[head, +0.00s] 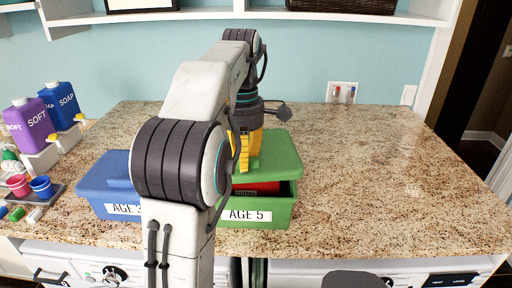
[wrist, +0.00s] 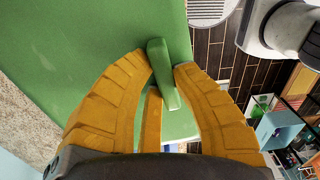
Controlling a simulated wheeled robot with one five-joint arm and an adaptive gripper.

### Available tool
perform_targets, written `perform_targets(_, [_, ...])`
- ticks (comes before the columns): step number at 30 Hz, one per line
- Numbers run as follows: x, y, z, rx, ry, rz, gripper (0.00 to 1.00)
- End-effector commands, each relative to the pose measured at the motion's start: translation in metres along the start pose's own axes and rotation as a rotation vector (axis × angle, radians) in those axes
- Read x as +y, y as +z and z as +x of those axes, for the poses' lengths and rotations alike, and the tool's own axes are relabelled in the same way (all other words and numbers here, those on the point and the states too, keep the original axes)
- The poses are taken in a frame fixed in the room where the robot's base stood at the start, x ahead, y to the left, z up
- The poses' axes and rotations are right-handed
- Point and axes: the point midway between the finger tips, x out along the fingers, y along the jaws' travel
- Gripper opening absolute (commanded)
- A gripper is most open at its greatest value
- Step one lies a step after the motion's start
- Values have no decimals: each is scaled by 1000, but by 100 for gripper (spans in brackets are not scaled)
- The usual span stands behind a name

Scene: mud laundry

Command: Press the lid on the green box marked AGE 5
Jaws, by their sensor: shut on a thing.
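The green box (head: 278,214) marked AGE 5 stands on the counter in the head view, partly hidden behind my arm. Its green lid (head: 280,152) is over it, with a dark gap at the front where a red thing (head: 262,187) shows inside. My gripper (head: 245,155) has yellow fingers and is above the box on the lid. In the wrist view the fingers are shut on the lid's green bar handle (wrist: 158,62). The lid (wrist: 85,50) fills the upper left there. Whether the lid's back edge touches the box is hidden.
A blue box (head: 95,190) with a partly hidden AGE label stands close on the left. Soap bottles (head: 28,128) and small cups (head: 41,186) are at the far left. The granite counter (head: 375,175) is clear on the right. A shelf (head: 340,14) runs above the back.

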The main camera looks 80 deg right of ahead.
Motion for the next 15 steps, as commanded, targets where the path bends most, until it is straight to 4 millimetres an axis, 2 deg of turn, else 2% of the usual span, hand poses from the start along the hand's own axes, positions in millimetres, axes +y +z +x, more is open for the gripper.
perform_targets(6, [14,5,6,1,-4,119,0])
perform_targets(15, [14,5,18,3,-12,155,0])
